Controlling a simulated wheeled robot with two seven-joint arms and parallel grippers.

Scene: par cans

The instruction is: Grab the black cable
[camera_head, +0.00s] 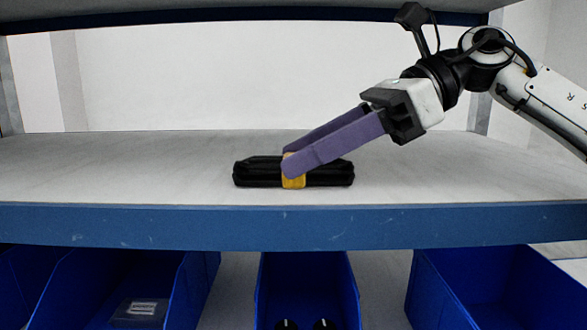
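The black cable (325,176) is a flat folded bundle lying on the grey shelf, held round its middle by a yellow band (293,182). My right gripper (287,160) reaches in from the upper right. Its two long purple fingers slant down to the left, with their tips at the yellow band. One finger passes in front of the top of the bundle and the other lies behind it. The fingers are a little apart, but whether they press on the bundle cannot be told. My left gripper is not in view.
The shelf board (110,165) is otherwise clear on both sides of the cable. Its blue front edge (130,226) runs across the view. Another shelf (240,14) hangs above. Blue bins (350,290) stand below, one with small dark items in it.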

